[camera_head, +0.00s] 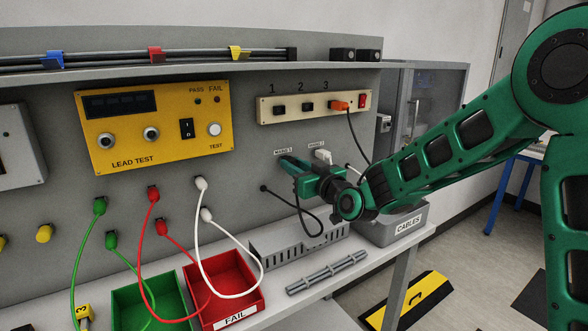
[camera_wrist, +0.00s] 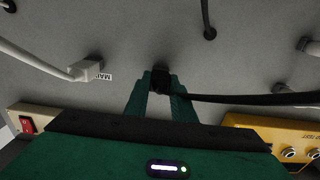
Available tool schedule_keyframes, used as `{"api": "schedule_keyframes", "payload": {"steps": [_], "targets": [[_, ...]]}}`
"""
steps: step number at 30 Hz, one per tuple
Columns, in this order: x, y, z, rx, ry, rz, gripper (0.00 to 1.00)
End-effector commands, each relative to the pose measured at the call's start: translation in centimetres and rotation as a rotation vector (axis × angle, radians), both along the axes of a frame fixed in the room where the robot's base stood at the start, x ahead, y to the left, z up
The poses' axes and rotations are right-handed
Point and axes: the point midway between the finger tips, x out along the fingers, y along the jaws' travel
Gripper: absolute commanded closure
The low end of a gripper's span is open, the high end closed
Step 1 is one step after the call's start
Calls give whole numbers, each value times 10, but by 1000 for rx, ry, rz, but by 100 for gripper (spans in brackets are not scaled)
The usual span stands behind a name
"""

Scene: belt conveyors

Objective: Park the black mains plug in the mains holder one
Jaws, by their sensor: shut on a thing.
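The black mains plug (camera_wrist: 161,81) is between my fingertips in the wrist view, with its front close to the grey panel. I cannot tell whether it touches or sits in a holder. My gripper (camera_wrist: 160,88) is shut on it; in the head view my gripper (camera_head: 286,164) is at the panel just under the MAINS 1 label (camera_head: 283,151). The fingers hide the plug and mains holder one there. A white plug (camera_head: 322,156) sits at the MAINS 2 position just right; it also shows in the wrist view (camera_wrist: 86,70).
A socket strip (camera_head: 290,106) with an orange plug (camera_head: 340,105) in position 3 is above. The black lead (camera_wrist: 240,98) runs sideways from the plug. A red FAIL bin (camera_head: 225,290), a grey slotted duct (camera_head: 300,245) and a CABLES box (camera_head: 408,225) stand below.

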Motion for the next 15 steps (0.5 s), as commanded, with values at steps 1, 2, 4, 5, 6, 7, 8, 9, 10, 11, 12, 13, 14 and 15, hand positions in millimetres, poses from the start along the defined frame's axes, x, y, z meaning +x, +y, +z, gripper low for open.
{"api": "schedule_keyframes", "payload": {"steps": [1, 2, 4, 5, 6, 7, 8, 9, 10, 11, 12, 13, 14, 15], "targets": [[0, 0, 0, 0, 0, 0, 100], [0, 0, 0, 0, 0, 0, 100], [0, 0, 0, 0, 0, 0, 100], [0, 0, 0, 0, 0, 0, 70], [0, 0, 0, 0, 0, 0, 61], [0, 0, 0, 0, 0, 0, 55], [0, 0, 0, 0, 0, 0, 55], [0, 0, 0, 0, 0, 0, 55], [0, 0, 0, 0, 0, 0, 55], [0, 0, 0, 0, 0, 0, 55], [0, 0, 0, 0, 0, 0, 55], [0, 0, 0, 0, 0, 0, 55], [0, 0, 0, 0, 0, 0, 55], [-1, 0, 0, 0, 0, 0, 55]]}}
